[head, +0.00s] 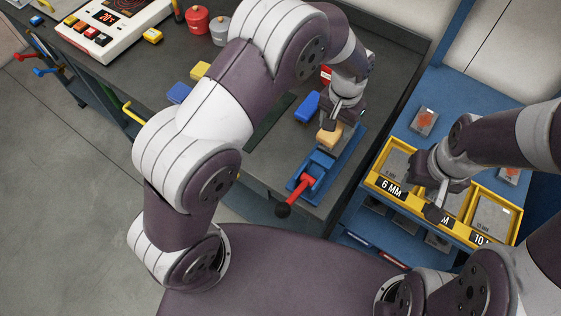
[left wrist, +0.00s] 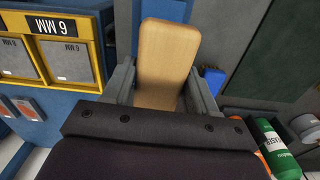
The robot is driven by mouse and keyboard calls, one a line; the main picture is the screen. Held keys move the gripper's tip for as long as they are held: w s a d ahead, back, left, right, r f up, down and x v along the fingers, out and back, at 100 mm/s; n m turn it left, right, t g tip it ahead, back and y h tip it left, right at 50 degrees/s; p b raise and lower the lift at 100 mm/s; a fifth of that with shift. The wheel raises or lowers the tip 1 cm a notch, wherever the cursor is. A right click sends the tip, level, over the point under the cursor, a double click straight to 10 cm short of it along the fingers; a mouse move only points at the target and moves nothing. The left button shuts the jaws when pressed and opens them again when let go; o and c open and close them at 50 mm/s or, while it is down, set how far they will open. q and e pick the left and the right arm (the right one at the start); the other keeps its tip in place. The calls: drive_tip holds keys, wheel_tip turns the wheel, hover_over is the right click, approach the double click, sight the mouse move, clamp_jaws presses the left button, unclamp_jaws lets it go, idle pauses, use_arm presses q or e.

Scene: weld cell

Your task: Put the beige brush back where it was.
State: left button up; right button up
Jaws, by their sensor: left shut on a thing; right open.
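The beige brush (head: 328,138) is a light wood-coloured block below my left gripper (head: 337,119), over the blue base near the bench's right side. In the left wrist view the brush (left wrist: 166,60) stands between the two grey fingers of my left gripper (left wrist: 160,88), which is shut on it. Whether its far end touches anything is hidden. My right gripper (head: 437,196) is open and appears empty over the yellow bins.
A blue clamp with a red handle (head: 303,185) stands just in front of the brush. A blue block (head: 307,107) lies to its left. Yellow bins (head: 388,190) with plates line the blue cart (head: 400,120). A control box (head: 110,25) and a red canister (head: 197,20) stand at the back left.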

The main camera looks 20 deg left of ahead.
use_arm(q)
drive_tip(key=shift+s+a+f, duration=0.25)
drive_tip(key=shift+s+a, duration=0.05)
drive_tip(key=shift+s, duration=0.35)
drive_tip(key=shift+s+a+f, duration=0.25)
drive_tip(key=shift+s, duration=0.35)
drive_tip(key=s+a, duration=0.1)
drive_tip(key=a+p, duration=0.1)
drive_tip(key=a, duration=0.1)
drive_tip(key=shift+s+n, duration=0.3)
drive_tip(key=shift+s, duration=0.1)
drive_tip(key=p, duration=0.3)
hover_over(280, 149)
wheel_tip(280, 149, down, 6)
drive_tip(key=shift+d+f, duration=0.1)
drive_tip(key=f, duration=0.1)
drive_tip(key=f+p, duration=0.1)
drive_tip(key=f, duration=0.1)
drive_tip(key=shift+s+f, duration=0.2)
drive_tip(key=shift+f, duration=0.1)
drive_tip(key=shift+w+f, duration=0.2)
drive_tip(key=shift+f, duration=0.25)
use_arm(e)
drive_tip(key=r, duration=0.1)
drive_tip(key=a+r, duration=0.1)
drive_tip(key=r, duration=0.1)
drive_tip(key=shift+r, duration=0.1)
